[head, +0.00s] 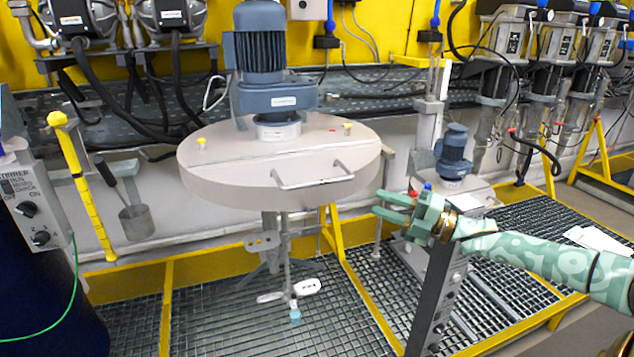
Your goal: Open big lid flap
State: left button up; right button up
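The big round lid (225,150) is beige-grey and hangs level at the centre, with a blue motor (265,60) on top. Its front part, the flap (265,180), lies flat and flush, with a seam behind it. A silver bar handle (315,180) is on the flap's front right. My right gripper (380,203) is green and comes in from the right. Its fingers point left and are apart, with nothing between them. It is just right of the lid's rim and lower than the handle, apart from it. My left gripper is not in view.
An agitator shaft with paddles (290,290) hangs below the lid over the grating floor (220,320). A smaller lid with a blue motor (453,150) stands behind my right gripper. A control box (35,200) is at left, beside a yellow post (85,185).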

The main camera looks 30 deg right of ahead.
jog(key=b, duration=0.4)
send_near(320, 183)
jog(key=w, duration=0.2)
jog(key=b+x, duration=0.1)
jog(key=x, duration=0.7)
jog(key=shift+w+a, duration=0.15)
jog(key=shift+a, duration=0.2)
grip_shut()
